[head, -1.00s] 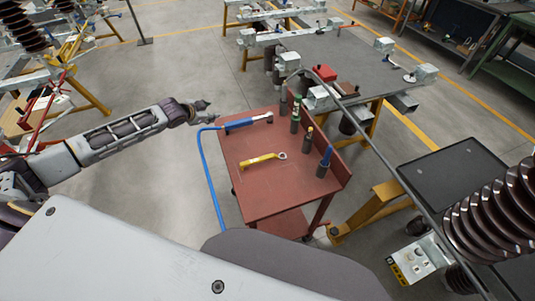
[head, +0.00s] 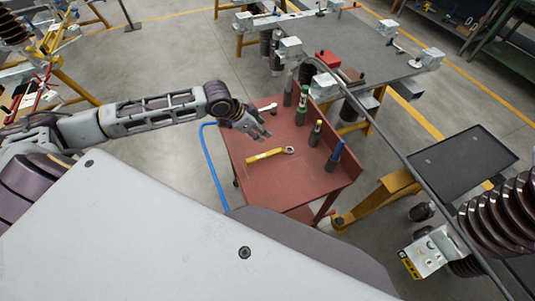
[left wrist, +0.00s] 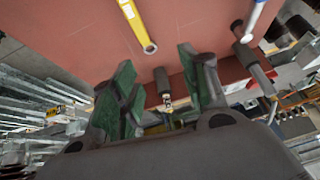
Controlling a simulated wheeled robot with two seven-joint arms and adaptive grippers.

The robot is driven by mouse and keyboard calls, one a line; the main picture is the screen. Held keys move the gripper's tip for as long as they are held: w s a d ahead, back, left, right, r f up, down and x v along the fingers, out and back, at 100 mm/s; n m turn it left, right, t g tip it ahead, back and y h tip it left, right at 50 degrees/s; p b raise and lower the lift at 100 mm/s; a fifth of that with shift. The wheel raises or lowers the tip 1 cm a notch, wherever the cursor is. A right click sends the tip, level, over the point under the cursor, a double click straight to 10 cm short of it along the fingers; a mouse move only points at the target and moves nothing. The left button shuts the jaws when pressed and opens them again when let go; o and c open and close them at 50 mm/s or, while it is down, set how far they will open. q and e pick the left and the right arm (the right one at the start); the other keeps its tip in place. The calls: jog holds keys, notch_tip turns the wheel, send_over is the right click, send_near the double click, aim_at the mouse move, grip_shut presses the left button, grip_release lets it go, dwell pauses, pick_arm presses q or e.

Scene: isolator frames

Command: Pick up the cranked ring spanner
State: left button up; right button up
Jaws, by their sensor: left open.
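The cranked ring spanner (head: 270,155) has a yellow handle and a bare metal ring end. It lies flat on the red trolley top (head: 255,180); it also shows in the left wrist view (left wrist: 135,22), near the top edge. My left gripper (head: 262,135) is open and empty, above the trolley's far left part, beyond the spanner and apart from it. In the left wrist view its two green-padded fingers (left wrist: 160,85) are spread, with the spanner outside them. My right gripper is not in view.
Several upright dark cylinders, including a blue-topped one (head: 335,156) and a green-topped one (head: 302,104), stand along the right side.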

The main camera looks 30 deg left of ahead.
pick_arm(q)
jog(key=shift+s+a+f+g+y, duration=0.15)
jog(key=shift+s+f+g, duration=0.15)
jog(key=shift+s, duration=0.25)
jog(key=shift+s+a+f+g+y, duration=0.1)
jog(key=shift+s+f+g, duration=0.1)
jog(key=shift+s+g, duration=0.25)
jog(key=shift+s+a+f+g+y, duration=0.15)
jog(key=shift+s+f+g, duration=0.1)
jog(key=shift+s, duration=0.4)
send_over(266, 154)
jog(key=s+a, duration=0.1)
jog(key=shift+f, duration=3.9)
jog(key=shift+f, duration=0.1)
jog(key=shift+s+x, duration=0.2)
jog(key=shift+x, duration=2.4)
jog(key=shift+a+f, duration=0.1)
